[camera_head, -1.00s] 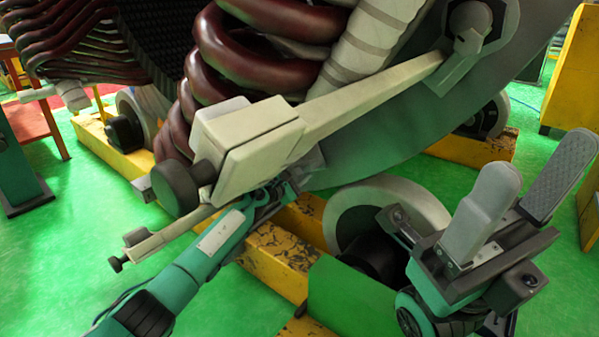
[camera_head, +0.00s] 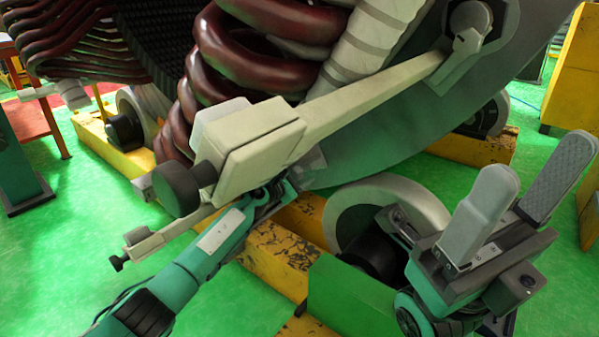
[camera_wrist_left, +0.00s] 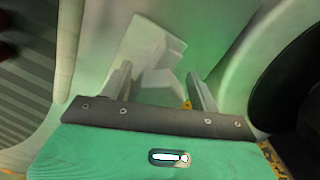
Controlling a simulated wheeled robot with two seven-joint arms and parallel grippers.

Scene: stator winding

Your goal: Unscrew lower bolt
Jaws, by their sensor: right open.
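A cream clamp-like fixture (camera_head: 250,145) lies across the stator, with a large black knob (camera_head: 180,188) at its left end. A slimmer lower bar (camera_head: 165,238) below it carries a small black knob (camera_head: 117,262). I cannot tell which part is the lower bolt. My left gripper (camera_head: 285,192) is under the fixture, its fingertips partly hidden there. In the left wrist view my left gripper (camera_wrist_left: 160,84) has its fingers apart on either side of a pale block (camera_wrist_left: 160,82), with gaps seeming to show. My right gripper (camera_head: 514,200) is open and empty at right.
Dark red coils (camera_head: 270,45) fill the upper middle. A pale roller wheel (camera_head: 385,195) and yellow-black beams (camera_head: 275,258) stand close to both grippers. A green block (camera_head: 350,295) is between the arms. Green floor is clear at lower left.

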